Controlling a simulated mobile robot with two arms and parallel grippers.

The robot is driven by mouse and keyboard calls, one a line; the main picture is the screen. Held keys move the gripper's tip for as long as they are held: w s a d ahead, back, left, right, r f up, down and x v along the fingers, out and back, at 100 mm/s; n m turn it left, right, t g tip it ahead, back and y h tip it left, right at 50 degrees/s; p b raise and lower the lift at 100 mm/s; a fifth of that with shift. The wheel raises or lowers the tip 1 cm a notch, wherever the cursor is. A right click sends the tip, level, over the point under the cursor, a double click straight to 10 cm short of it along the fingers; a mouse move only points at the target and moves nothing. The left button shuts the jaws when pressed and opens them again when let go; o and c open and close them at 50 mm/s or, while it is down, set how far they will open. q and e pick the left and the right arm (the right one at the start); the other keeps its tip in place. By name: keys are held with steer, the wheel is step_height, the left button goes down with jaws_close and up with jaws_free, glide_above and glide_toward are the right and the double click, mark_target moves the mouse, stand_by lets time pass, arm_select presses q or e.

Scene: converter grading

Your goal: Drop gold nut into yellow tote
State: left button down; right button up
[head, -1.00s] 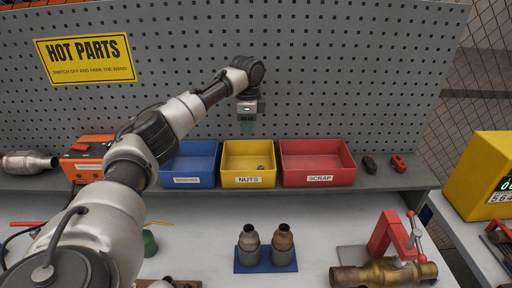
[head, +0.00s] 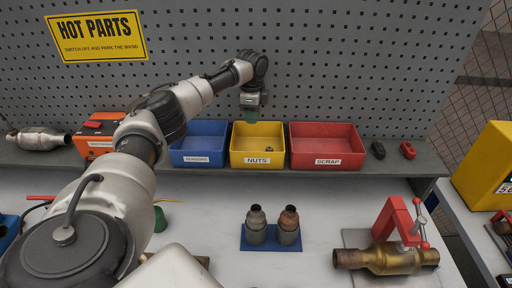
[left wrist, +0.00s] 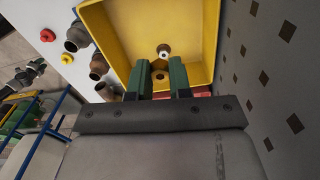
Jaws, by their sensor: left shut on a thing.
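The yellow tote (head: 258,161), labelled NUTS, stands on the shelf between a blue tote and a red tote. My left gripper (head: 250,115) is above the back part of the yellow tote, fingers pointing down. In the left wrist view its green fingers (left wrist: 161,80) are shut on a small brownish-gold nut (left wrist: 160,75), mostly in shadow between them. Beyond the fingertips another small nut (left wrist: 163,51) shows against the floor of the yellow tote (left wrist: 115,45). A small nut also shows inside the tote in the head view (head: 268,149). My right gripper is not in view.
The blue tote (head: 197,160) and the red SCRAP tote (head: 327,161) flank the yellow one. The pegboard (head: 350,70) rises close behind. Two metal parts stand on a blue plate (head: 270,246) on the bench. A red clamp (head: 393,218) stands at right by a brass-coloured converter (head: 385,258).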

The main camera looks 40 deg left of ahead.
arm_select(q)
steer(key=c, duration=1)
jaws_free()
steer(key=shift+o, duration=0.2)
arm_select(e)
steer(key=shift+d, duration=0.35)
arm_select(q)
steer(key=shift+r, duration=0.15)
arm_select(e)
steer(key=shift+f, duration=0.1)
arm_select(q)
step_height(320, 180, up, 11)
steer(key=b, duration=0.3)
steer(key=shift+f+b, duration=0.2)
steer(key=shift+b, duration=0.15)
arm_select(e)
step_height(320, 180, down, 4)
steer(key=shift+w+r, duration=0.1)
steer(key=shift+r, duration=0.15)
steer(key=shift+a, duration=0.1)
arm_select(q)
steer(key=shift+f, duration=0.1)
